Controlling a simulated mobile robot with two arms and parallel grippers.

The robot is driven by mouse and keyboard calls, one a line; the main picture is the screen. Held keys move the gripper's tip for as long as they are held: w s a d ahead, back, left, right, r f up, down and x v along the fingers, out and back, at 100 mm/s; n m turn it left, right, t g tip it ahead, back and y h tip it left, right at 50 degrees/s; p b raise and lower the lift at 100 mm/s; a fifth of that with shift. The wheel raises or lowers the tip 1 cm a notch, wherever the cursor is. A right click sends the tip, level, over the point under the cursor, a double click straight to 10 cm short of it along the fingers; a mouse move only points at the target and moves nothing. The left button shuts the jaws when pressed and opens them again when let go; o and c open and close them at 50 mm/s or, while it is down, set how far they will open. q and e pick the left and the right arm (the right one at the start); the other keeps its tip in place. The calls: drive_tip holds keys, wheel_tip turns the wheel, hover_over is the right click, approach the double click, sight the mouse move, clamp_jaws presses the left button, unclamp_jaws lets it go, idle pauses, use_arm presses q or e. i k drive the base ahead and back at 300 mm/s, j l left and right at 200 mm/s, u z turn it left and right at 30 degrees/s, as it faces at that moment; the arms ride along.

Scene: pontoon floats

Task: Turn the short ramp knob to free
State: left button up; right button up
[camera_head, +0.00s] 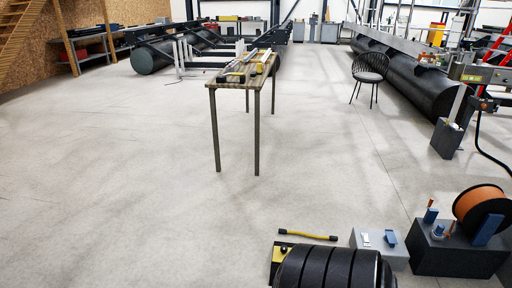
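I cannot pick out the short ramp or its knob with certainty in the head view. Neither of my grippers shows in this view. A grey box (398,252) at the bottom right carries small white and blue fittings (390,238) on top. These are too small to tell whether any is a knob or how it is set.
A narrow table (224,82) with long parts on it stands mid-floor. A black chair (371,66) and a long black float (425,90) are at right. An orange spool (480,206), a yellow bar (305,235) and a black ribbed cylinder (335,270) are in front. Left floor is clear.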

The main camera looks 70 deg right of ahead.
sight(284, 248)
drive_tip(key=i+z, duration=0.3)
drive_tip(key=i, duration=0.15)
drive_tip(key=i+j+z, duration=0.3)
drive_tip(key=i, duration=0.15)
drive_tip(key=i+l+z, duration=0.25)
drive_tip(key=z, duration=0.25)
drive_tip(key=i+z, duration=0.8)
drive_tip(key=z, duration=0.15)
drive_tip(key=i+j+z, duration=0.15)
drive_tip(key=i+z, duration=0.15)
drive_tip(key=z, duration=0.2)
